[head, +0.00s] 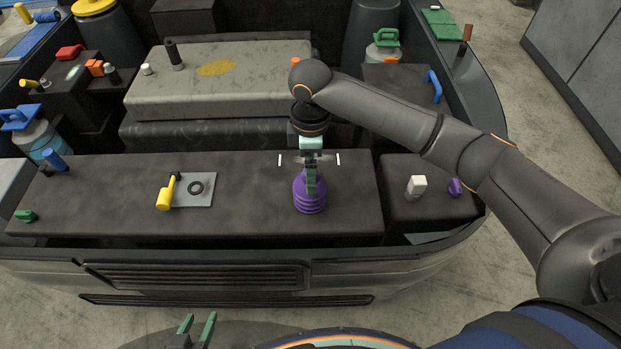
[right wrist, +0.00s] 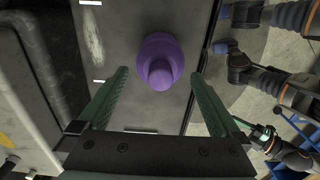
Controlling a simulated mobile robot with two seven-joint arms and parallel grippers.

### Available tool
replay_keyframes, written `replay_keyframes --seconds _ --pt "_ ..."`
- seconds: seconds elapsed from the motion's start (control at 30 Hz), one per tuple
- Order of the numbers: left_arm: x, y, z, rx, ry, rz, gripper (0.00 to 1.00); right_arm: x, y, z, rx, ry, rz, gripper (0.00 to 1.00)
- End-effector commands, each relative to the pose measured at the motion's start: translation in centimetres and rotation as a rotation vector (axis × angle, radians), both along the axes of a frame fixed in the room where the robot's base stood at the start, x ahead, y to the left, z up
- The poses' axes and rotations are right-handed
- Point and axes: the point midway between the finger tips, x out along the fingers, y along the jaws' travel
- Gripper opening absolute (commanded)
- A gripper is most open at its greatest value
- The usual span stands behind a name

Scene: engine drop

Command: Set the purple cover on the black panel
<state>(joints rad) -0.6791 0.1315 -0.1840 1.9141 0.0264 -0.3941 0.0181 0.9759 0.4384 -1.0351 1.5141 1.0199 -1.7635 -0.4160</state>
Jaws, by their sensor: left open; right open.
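The purple cover (head: 310,197), a ribbed round body with a narrower knob on top, stands upright on the black panel (head: 110,205), right of its middle. It also shows in the right wrist view (right wrist: 161,58). My right gripper (head: 311,180) is over the cover. In the right wrist view its two green fingers (right wrist: 160,74) are open, one on each side of the cover, with gaps between them and it. My left gripper (head: 199,318) is open and empty at the bottom of the head view, in front of the vehicle and away from the cover.
White marks (head: 280,160) lie on the panel around the cover. A yellow-handled part on a grey plate (head: 203,190) sits to its left. A white block (head: 416,185) and a small purple knob (head: 455,187) are at the right. A grey engine block (head: 225,85) is behind.

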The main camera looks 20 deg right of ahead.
Motion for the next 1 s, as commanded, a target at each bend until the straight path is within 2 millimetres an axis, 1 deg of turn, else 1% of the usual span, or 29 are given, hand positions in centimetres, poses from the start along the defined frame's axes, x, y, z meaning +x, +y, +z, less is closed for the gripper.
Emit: replay_keyframes --seconds 0.03,0.1,0.2,0.33,0.5,1.0 --pt "0.0 0.0 0.1 0.000 0.000 0.000 0.50 0.1 0.0 1.3 0.001 -0.004 0.001 1.00" --pt "0.0 0.0 0.1 0.000 0.000 0.000 0.50 0.1 0.0 2.7 0.001 -0.004 0.000 1.00" --pt "0.0 0.0 0.1 0.000 0.000 0.000 0.50 0.1 0.0 4.2 0.000 -0.002 0.000 1.00" --pt "0.0 0.0 0.2 0.000 0.000 0.000 0.50 0.1 0.0 5.5 0.001 -0.001 0.001 1.00" --pt "0.0 0.0 0.2 0.000 0.000 0.000 0.50 0.0 0.0 6.0 0.000 0.001 0.001 1.00" --pt "0.0 0.0 0.2 0.000 0.000 0.000 0.50 0.0 0.1 5.8 0.002 0.000 -0.001 1.00"
